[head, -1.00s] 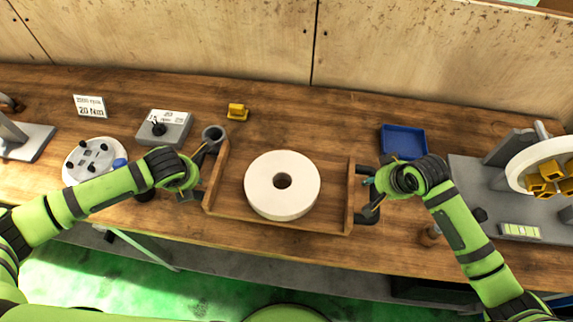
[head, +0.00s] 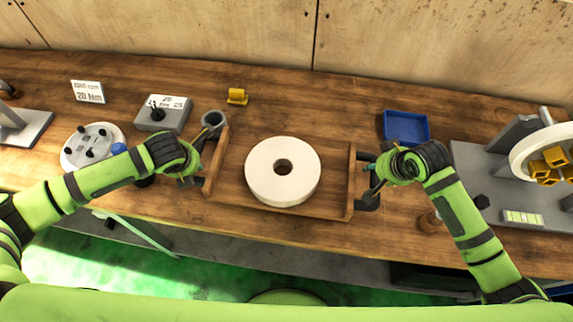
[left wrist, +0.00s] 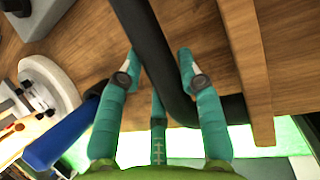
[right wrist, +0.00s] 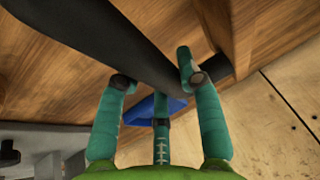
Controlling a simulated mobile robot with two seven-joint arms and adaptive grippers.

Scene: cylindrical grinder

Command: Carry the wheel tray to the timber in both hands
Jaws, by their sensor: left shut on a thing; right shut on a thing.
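The wheel tray (head: 240,206) is a wooden tray with upright end boards and a dark handle at each end. A thick white grinding wheel (head: 265,185) lies flat in it. My left gripper (head: 193,176) is shut on the left handle, whose dark bar (left wrist: 150,50) passes between the fingers in the left wrist view. My right gripper (head: 371,186) is shut on the right handle, and its dark bar (right wrist: 110,45) crosses between the fingers in the right wrist view. Whether the tray touches the bench is hard to tell. I cannot make out the timber.
On the bench (head: 300,105) a grey cup (head: 213,120) stands by the tray's left end. A round flange (head: 90,150) and grey box (head: 163,114) are further left. A blue bin (head: 405,128) and grey machine (head: 490,165) are right. A yellow block (head: 237,96) lies behind.

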